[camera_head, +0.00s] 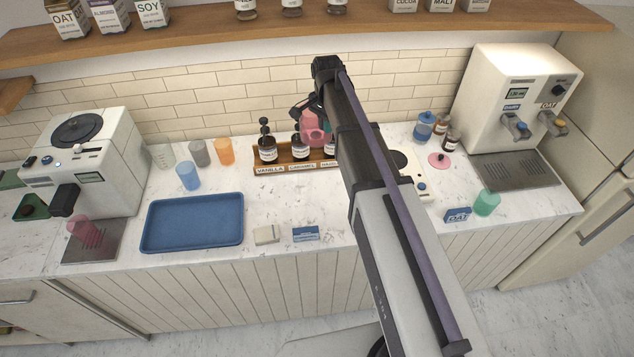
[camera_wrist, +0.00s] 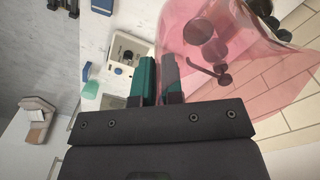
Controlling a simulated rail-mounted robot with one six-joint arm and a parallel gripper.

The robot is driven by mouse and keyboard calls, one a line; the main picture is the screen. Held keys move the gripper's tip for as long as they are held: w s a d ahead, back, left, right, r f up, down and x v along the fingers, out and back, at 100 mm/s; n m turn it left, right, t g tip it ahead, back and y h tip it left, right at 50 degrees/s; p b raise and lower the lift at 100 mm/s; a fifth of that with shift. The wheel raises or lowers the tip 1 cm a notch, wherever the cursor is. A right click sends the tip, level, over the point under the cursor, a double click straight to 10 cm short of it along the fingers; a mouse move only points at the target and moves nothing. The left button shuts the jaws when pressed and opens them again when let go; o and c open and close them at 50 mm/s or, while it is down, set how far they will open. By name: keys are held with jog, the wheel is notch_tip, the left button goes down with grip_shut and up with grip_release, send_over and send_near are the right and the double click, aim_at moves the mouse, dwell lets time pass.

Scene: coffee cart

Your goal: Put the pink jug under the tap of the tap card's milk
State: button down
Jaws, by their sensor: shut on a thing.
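The pink jug (camera_head: 318,132) is see-through and held above the counter by the syrup rack, partly hidden by my arm. It fills the upper right of the wrist view (camera_wrist: 222,62). My gripper (camera_wrist: 158,78) is shut on the jug at its side; the exact grip point is unclear. The milk dispenser (camera_head: 508,75) stands at the back right.
A green cup (camera_head: 487,203) stands beside the card, in front of the drip tray. A blue jar (camera_head: 424,127), dark bottles and a pink lid (camera_head: 439,160) stand left of the dispenser. The syrup rack (camera_head: 270,172) is below the jug. A blue tray (camera_head: 192,222) lies at left.

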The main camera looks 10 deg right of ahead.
notch_tip(320, 180, down, 28)
jog(key=b, duration=2.6)
jog(key=shift+r, duration=0.45)
jog(key=shift+f, duration=0.2)
jog(key=c, duration=1.3)
grip_release()
jog(key=shift+o, duration=0.2)
notch_tip(320, 180, up, 13)
jog(key=p, duration=1.2)
jog(key=s+a+n, duration=0.1)
jog(key=s+n, duration=1)
jog(key=s, duration=1.4)
jog(key=shift+s+a+f, duration=0.25)
jog(key=shift+f, duration=0.05)
jog(key=shift+w, duration=0.3)
jog(key=shift+c, duration=1)
